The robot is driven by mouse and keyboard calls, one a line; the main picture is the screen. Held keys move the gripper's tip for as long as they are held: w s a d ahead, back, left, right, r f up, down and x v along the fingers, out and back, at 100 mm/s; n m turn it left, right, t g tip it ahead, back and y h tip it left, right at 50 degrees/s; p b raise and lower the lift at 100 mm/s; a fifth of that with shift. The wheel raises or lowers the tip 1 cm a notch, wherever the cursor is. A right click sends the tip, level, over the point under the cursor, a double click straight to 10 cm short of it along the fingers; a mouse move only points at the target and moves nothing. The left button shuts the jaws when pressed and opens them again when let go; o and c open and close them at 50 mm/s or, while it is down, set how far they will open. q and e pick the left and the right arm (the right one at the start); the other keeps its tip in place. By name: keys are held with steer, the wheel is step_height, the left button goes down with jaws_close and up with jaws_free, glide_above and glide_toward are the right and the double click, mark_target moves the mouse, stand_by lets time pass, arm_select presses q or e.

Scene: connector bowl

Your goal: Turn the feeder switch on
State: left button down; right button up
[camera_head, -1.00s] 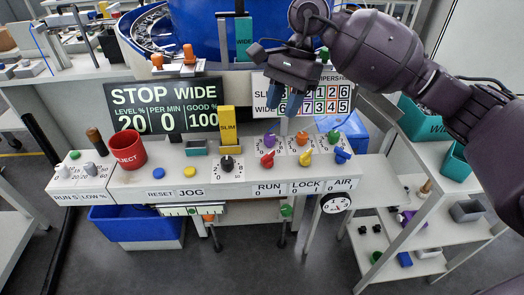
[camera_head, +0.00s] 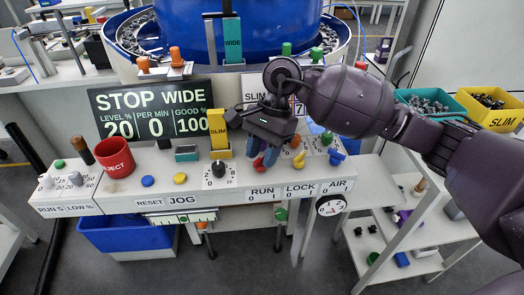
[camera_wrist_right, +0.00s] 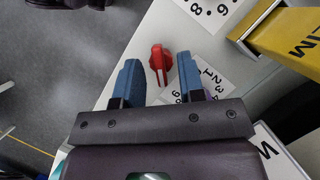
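A red rotary knob (camera_head: 258,164) sits above the RUN 0/1 label on the white control panel (camera_head: 120,190). My right gripper (camera_head: 262,153) is over this knob, pointing down, and hides part of it in the head view. In the right wrist view, the open blue fingers (camera_wrist_right: 160,80) stand on either side of the red knob (camera_wrist_right: 160,62), with visible gaps to it. Whether they reach down to its height is hard to tell. My left gripper is not in view.
A yellow knob (camera_head: 299,160) and a blue knob (camera_head: 337,158) stand to the right above LOCK and AIR. A black dial (camera_head: 218,169) and the yellow SLIM block (camera_head: 219,133) are close on the left. The display (camera_head: 151,112) reads STOP, WIDE.

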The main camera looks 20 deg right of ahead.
jaws_close()
